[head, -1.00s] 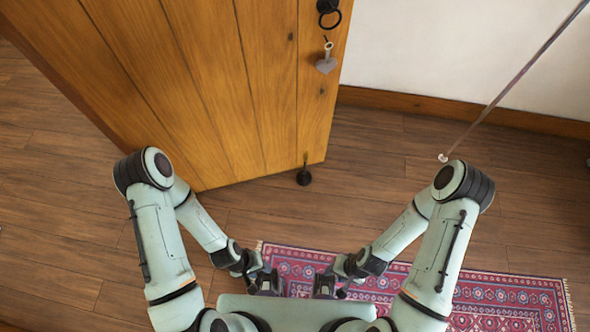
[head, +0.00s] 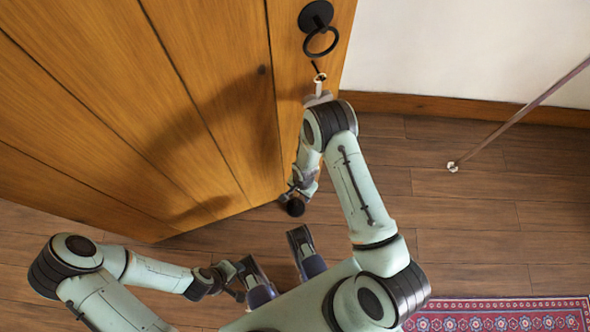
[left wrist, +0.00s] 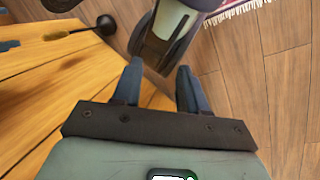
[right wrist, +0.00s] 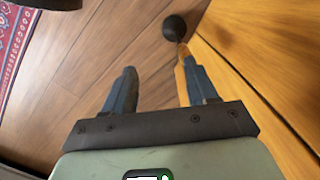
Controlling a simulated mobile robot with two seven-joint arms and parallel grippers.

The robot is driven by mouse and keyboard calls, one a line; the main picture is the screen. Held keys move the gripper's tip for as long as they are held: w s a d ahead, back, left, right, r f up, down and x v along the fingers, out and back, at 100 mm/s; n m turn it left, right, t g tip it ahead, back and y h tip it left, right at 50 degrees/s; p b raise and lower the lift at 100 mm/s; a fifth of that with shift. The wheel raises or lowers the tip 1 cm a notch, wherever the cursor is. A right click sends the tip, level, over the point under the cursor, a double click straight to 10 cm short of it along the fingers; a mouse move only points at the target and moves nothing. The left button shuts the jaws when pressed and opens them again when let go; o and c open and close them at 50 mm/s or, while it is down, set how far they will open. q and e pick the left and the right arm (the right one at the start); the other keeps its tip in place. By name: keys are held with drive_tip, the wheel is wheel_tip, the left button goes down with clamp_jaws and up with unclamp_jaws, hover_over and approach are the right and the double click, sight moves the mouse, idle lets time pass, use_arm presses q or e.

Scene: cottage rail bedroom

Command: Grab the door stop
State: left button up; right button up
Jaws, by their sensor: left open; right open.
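The door stop (head: 295,207) is a black knob low at the free edge of the wooden door (head: 215,95). In the left wrist view the door stop (left wrist: 105,25) shows its thin stem running to a brass-coloured mount on the door. My right gripper (head: 299,186) is open, low beside the door edge and mostly hidden under its arm. In the right wrist view its fingers (right wrist: 158,85) are apart and empty, with the door stop (right wrist: 174,27) just beyond the right fingertip. My left gripper (left wrist: 157,80) is open and empty, close to my own base.
A black ring handle (head: 318,32) and a hanging key (head: 318,86) are on the door above my right arm. A patterned rug (head: 500,315) lies at lower right. A thin slanted rod (head: 520,108) stands at right. The wooden floor (head: 460,220) there is clear.

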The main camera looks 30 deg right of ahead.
drive_tip(key=shift+m+h, duration=0.4)
drive_tip(key=shift+m, duration=0.3)
drive_tip(key=w+f, duration=0.1)
drive_tip(key=w+b, duration=0.1)
drive_tip(key=w, duration=0.1)
drive_tip(key=w+f, duration=0.1)
drive_tip(key=w, duration=0.1)
drive_tip(key=shift+w+d+f+b, duration=0.1)
drive_tip(key=shift+d+f+b, duration=0.2)
drive_tip(key=shift+d, duration=0.1)
wheel_tip(320, 180, down, 6)
drive_tip(key=shift+r+b, duration=0.1)
drive_tip(key=shift+b, duration=0.7)
drive_tip(key=shift+f+b, duration=1)
drive_tip(key=shift+f, duration=2.25)
use_arm(q)
drive_tip(key=w+a+f+t+y, duration=0.1)
drive_tip(key=w+a+f+t, duration=0.1)
drive_tip(key=w+f, duration=0.4)
drive_tip(key=shift+w+a+f+n, duration=0.4)
drive_tip(key=shift+w+a, duration=0.2)
drive_tip(key=shift+w, duration=0.05)
use_arm(e)
clamp_jaws()
drive_tip(key=shift+r, duration=0.1)
